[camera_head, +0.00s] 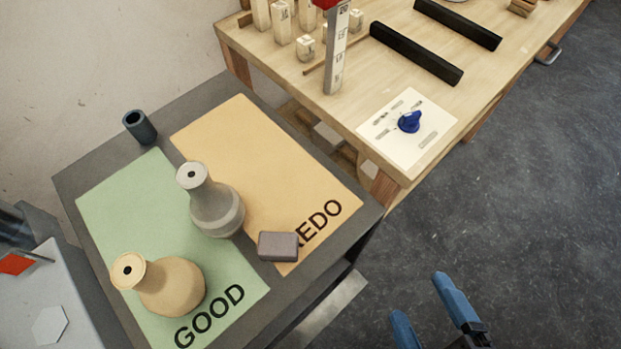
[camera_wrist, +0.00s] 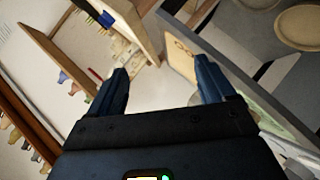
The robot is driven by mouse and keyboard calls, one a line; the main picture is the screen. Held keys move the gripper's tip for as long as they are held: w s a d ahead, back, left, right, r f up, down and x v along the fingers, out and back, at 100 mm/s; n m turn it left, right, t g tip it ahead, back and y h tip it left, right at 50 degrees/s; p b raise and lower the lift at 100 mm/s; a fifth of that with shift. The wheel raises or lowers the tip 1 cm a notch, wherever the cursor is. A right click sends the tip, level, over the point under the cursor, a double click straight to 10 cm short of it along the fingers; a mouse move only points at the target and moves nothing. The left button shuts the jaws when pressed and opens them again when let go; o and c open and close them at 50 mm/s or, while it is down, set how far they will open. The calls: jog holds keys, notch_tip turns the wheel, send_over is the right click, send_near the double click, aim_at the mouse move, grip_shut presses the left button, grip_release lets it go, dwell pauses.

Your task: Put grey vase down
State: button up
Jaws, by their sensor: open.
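The grey vase (camera_head: 212,203) stands upright across the border between the green GOOD mat (camera_head: 120,205) and the orange REDO mat (camera_head: 240,130). A tan vase (camera_head: 165,283) stands on the green mat, nearer the front. My gripper (camera_head: 432,312) is at the lower right in the head view, over the floor, well apart from both vases. In the wrist view my gripper (camera_wrist: 165,85) has its two fingers spread with nothing between them.
A dark cup (camera_head: 139,127) and a small grey-brown block (camera_head: 278,246) are on the dark table. A wooden workbench (camera_head: 390,50) at the back holds blocks, dark bars and a white plate with a blue knob (camera_head: 409,122). Floor at right is clear.

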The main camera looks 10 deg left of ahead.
jog(key=w+a+n+g, duration=0.1)
jog(key=w+a+n, duration=0.4)
jog(key=a+n, duration=0.3)
jog(key=n+g, duration=0.1)
jog(key=n, duration=1.5)
send_near(201, 199)
jog(key=shift+n+h, duration=0.3)
jog(key=shift+h, duration=0.1)
jog(key=x, duration=0.7)
jog(key=shift+s+a+b, duration=0.1)
jog(key=shift+a+b, duration=0.05)
jog(key=shift+b, duration=0.2)
jog(key=shift+x, duration=2.6)
jog(key=shift+a+r, duration=0.15)
jog(key=shift+c, duration=0.4)
grip_shut()
